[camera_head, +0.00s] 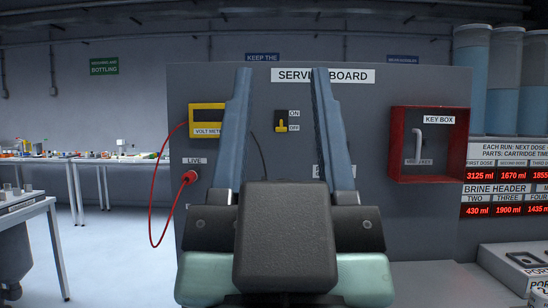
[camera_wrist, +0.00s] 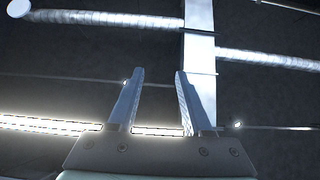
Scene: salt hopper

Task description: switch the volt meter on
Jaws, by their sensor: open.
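The yellow volt meter (camera_head: 207,120) is at the upper left of the grey service board (camera_head: 390,85) in the head view. Its display is dark, and its right side is partly behind my left finger. A yellow switch lever (camera_head: 281,126) on a black plate sits right of it, between ON and OFF labels, with the lever low by OFF. My gripper (camera_head: 282,75) is open and empty in front of the board, its fingers either side of the switch in the picture. In the wrist view my gripper (camera_wrist: 160,75) points toward the ceiling, with nothing between the fingers.
A red lead runs from the meter to a red plug (camera_head: 189,177) under the LIVE label. A red key box (camera_head: 428,145) with a pale handle-like part inside is on the board's right. Tables with small items stand at left. Dose displays (camera_head: 507,172) are at right.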

